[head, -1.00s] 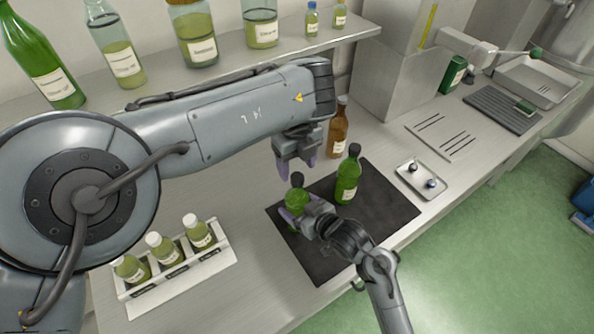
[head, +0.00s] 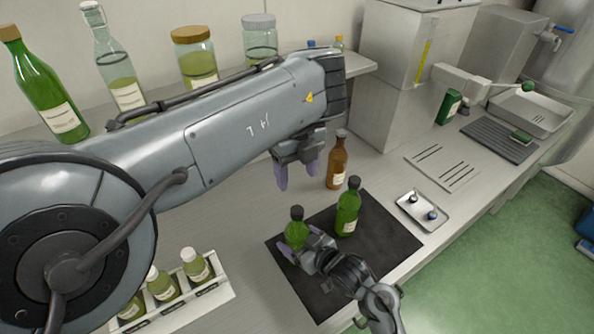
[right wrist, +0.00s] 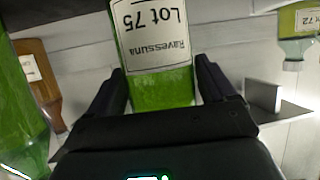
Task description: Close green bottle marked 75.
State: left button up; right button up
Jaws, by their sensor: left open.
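A green bottle with a dark top (head: 294,234) stands upright at the left of the dark mat (head: 390,243). Its label reads "Lot 75" in the right wrist view (right wrist: 158,85). My right gripper (head: 296,246) is shut on its body, with one black finger on each side in the right wrist view. I cannot tell whether the dark top is a cap or bare neck. My left gripper (head: 298,182) is open and empty, above and behind this bottle. A small metal tray (head: 408,212) at the right holds two small stopper-like pieces, one dark and one blue.
A second green bottle (head: 347,210) stands on the mat close right of the held one. A brown bottle (head: 337,165) stands behind it. A white rack (head: 218,290) with small bottles is at the lower left. Bottles and jars line the back shelf (head: 358,66).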

jog(key=shift+o, duration=1.2)
jog(key=p+v, duration=0.1)
jog(key=v, duration=1)
jog(key=shift+p, duration=0.35)
